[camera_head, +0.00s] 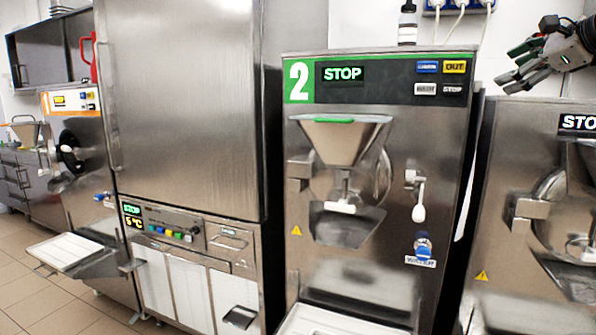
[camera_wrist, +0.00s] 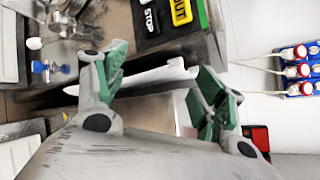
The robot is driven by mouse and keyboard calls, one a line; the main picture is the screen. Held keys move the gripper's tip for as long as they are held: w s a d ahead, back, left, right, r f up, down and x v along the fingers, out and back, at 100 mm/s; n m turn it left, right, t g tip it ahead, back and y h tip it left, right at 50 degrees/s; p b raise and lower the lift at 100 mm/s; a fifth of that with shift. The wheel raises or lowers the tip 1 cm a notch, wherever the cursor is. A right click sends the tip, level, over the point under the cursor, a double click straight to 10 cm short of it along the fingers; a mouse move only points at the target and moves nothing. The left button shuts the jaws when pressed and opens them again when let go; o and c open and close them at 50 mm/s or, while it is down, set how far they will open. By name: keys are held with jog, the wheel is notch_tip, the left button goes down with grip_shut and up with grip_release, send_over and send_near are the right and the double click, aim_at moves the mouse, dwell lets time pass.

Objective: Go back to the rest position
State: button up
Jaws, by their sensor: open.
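My gripper (camera_head: 530,66) is at the upper right of the head view, in front of the wall and above the right-hand machine. Its fingers point left and are spread apart with nothing between them. In the wrist view my gripper (camera_wrist: 160,85) shows two grey and green fingers, open and empty. Beyond the fingers are a machine's side and a white sheet-like thing. My gripper touches nothing that I can see.
Batch freezer 2 (camera_head: 385,130) stands in the middle, reading STOP. Another freezer (camera_head: 520,150) is at the right edge, and freezer 1 (camera_head: 80,130) is at the left beside a tall steel cabinet (camera_head: 180,100). Tiled floor (camera_head: 30,270) is free at lower left.

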jog(key=s+a+f+n+g+h, duration=0.1)
jog(key=s+a+f+n+g, duration=0.2)
jog(key=s+f+n, duration=0.4)
jog(key=s+a+f+n+g+h, duration=0.1)
jog(key=s+a+f+n+g, duration=0.2)
jog(key=s+f+n, duration=0.5)
jog(key=s+a+f+n+g+h, duration=0.1)
jog(key=s+a+f+n+g, duration=0.2)
jog(key=f, duration=1.3)
jog(key=shift+s+a+n, duration=1.05)
jog(key=shift+s+n, duration=1.55)
jog(key=shift+s, duration=0.15)
jog(key=shift+f, duration=0.1)
